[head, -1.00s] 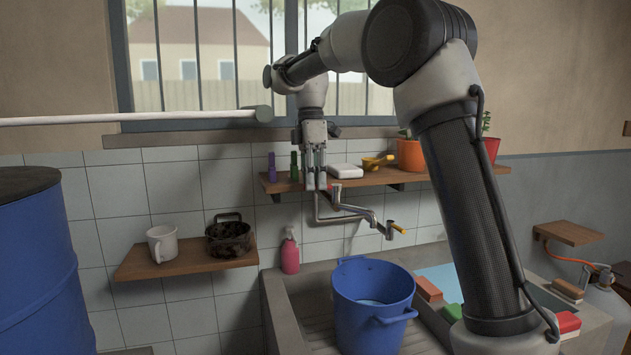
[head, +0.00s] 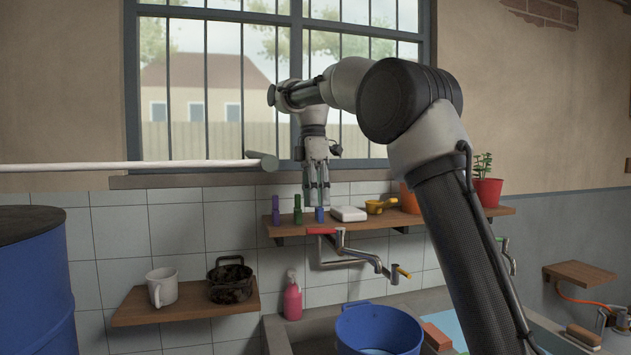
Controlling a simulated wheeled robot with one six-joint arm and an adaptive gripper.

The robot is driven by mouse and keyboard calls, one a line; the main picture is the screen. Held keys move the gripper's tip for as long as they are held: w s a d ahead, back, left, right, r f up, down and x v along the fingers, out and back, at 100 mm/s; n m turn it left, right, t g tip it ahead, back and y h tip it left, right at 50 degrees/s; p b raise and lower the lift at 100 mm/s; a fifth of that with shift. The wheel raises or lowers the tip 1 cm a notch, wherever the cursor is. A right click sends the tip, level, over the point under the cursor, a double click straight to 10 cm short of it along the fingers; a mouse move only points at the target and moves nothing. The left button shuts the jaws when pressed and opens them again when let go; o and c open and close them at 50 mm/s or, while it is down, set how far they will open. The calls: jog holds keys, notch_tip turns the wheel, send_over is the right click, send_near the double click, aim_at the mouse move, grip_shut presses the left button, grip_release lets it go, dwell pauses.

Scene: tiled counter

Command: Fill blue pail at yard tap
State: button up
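The blue pail (head: 378,328) stands in the sink below the tap, cut off by the bottom edge of the head view. A paler patch shows low inside it; I cannot tell if it is water. The metal tap (head: 345,254) comes from the wall, with a red handle (head: 320,231) at upper left and a yellow-tipped end (head: 402,271) at right, above the pail. No stream of water is visible.
A wooden shelf (head: 290,229) behind holds small bottles, a white block (head: 348,214), a yellow scoop (head: 380,205) and potted plants. A pink soap bottle (head: 292,300) stands left of the pail. A white pole (head: 130,166) and blue barrel (head: 35,285) are at left.

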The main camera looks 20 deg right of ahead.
jog(key=r, duration=0.2)
jog(key=w+r, duration=0.1)
jog(key=r, duration=0.2)
jog(key=shift+r, duration=0.15)
